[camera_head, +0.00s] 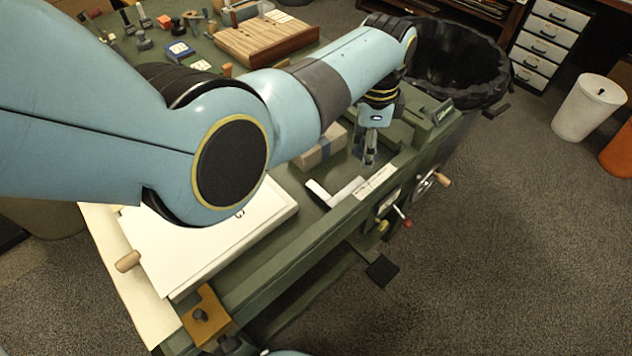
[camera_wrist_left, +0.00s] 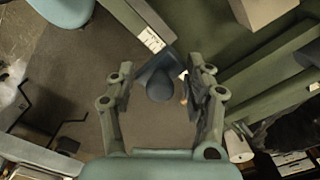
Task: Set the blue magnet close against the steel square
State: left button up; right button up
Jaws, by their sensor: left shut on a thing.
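The steel square (camera_head: 347,193) is a pale L shape lying flat on the green bench near its front rail. My left gripper (camera_head: 369,160) is pointing down over the bench, to the right of the square and apart from it. In the left wrist view its two fingers (camera_wrist_left: 160,88) stand on either side of a dark blue piece with a rounded knob, the blue magnet (camera_wrist_left: 159,86), which it holds. In the head view I cannot make out the magnet clearly between the fingers. The square is not clear in the left wrist view. My right gripper is out of view.
A white board (camera_head: 222,240) lies on the near left of the bench. The front rail (camera_head: 300,262) has a paper label (camera_head: 376,182). A black-lined bin (camera_head: 455,62) stands beyond the bench.

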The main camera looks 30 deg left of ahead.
pick_arm(q)
jog(key=s+a+f, duration=0.3)
jog(key=s+a, duration=0.1)
send_over(310, 206)
jog(key=f, duration=0.4)
jog(key=shift+w+a+b, duration=0.1)
jog(key=shift+w+b, duration=0.25)
jog(key=shift+b, duration=0.05)
notch_tip(310, 206, down, 4)
jog(key=b, duration=0.5)
jog(key=shift+f, duration=0.1)
jog(key=shift+s, duration=0.1)
jog(key=shift+s+f, duration=0.4)
jog(key=shift+f, duration=0.1)
grip_shut()
jog(key=o, duration=0.8)
grip_release()
jog(key=o, duration=0.4)
jog(key=shift+f, duration=0.2)
jog(key=shift+w, duration=0.2)
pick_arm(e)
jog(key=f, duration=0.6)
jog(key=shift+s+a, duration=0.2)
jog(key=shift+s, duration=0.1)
